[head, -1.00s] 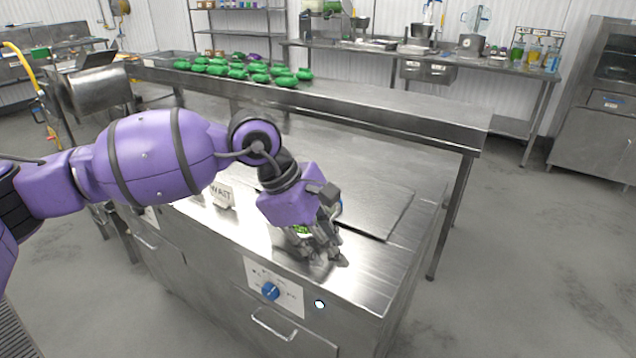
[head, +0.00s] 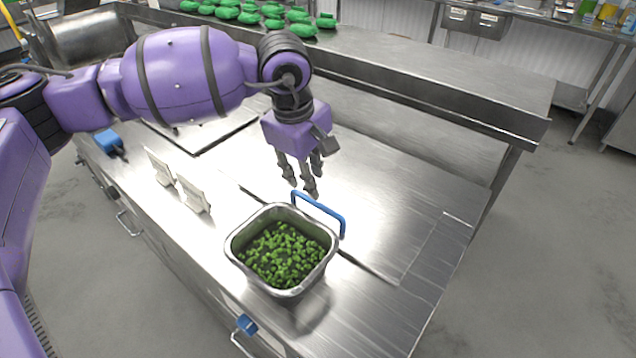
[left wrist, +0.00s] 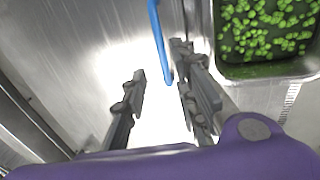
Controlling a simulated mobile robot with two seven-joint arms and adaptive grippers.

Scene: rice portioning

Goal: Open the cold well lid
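The cold well lid (head: 385,225) is a flat steel panel lying flush in the counter top, seen in the head view. Its blue bar handle (head: 322,212) stands up near the front edge, just behind the pan of green pieces. My left gripper (head: 306,188) is open and empty, pointing down just behind and left of the handle. In the left wrist view, the end of the blue handle (left wrist: 160,45) lies between the open fingers (left wrist: 160,85), nearer the right-hand finger; whether it touches is unclear. My right gripper is not in view.
A steel pan (head: 232,245) of chopped green pieces sits on the counter right in front of the handle. Two white sign cards (head: 193,193) stand left of it. Another blue handle (head: 108,141) is at far left. A raised shelf (head: 440,95) runs behind; the right counter end is clear.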

